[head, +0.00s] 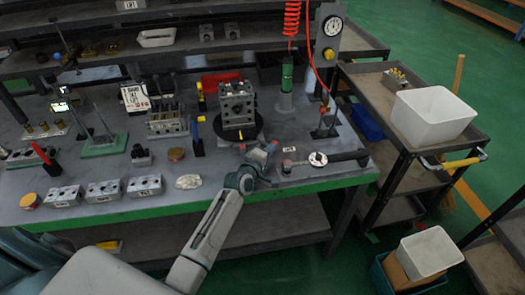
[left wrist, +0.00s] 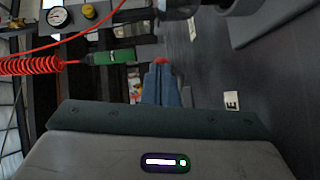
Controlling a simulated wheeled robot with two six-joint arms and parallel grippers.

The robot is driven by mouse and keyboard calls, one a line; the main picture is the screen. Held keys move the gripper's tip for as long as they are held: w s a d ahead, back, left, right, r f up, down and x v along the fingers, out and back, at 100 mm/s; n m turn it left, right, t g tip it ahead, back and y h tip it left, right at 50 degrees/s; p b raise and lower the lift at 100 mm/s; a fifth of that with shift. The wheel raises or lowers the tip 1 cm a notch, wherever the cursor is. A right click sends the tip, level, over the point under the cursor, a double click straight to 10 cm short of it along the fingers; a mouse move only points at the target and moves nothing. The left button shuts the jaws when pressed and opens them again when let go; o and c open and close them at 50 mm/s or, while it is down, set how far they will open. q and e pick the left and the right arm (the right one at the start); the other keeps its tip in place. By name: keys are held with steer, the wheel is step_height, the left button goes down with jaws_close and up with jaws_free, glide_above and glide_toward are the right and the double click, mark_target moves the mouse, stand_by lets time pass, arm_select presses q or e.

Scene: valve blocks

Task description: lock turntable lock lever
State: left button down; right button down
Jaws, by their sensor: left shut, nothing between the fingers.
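The turntable (head: 251,136) is a black disc on the bench, with a grey metal valve block (head: 237,105) upright on it. My left gripper (head: 268,149) is at the front right of the disc, low over the bench. Its blue fingers are together in the left wrist view (left wrist: 160,66), with nothing held between them. A small red piece (left wrist: 160,60) shows right at the fingertips; I cannot tell whether it is the lock lever's end or whether it touches. The rest of the lever cannot be made out. My right gripper is not in view.
A gauge stand (head: 327,40) with a red coiled hose (head: 291,18) stands behind right. A dark-handled tool (head: 345,156) lies to the right. Metal blocks (head: 104,191) line the front left edge. A cart with a white bin (head: 432,115) is at the right.

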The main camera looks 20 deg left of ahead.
arm_select(q)
steer(key=shift+w+d, duration=0.65)
steer(key=shift+w, duration=0.25)
steer(key=shift+r, duration=0.15)
steer(key=s, duration=0.3)
steer(key=s+r, duration=0.1)
steer(key=s, duration=0.3)
steer(key=s+a, duration=0.1)
steer(key=s, duration=0.2)
steer(key=shift+s+a+r, duration=0.1)
steer(key=shift+s+r, duration=0.05)
steer(key=shift+s, duration=0.2)
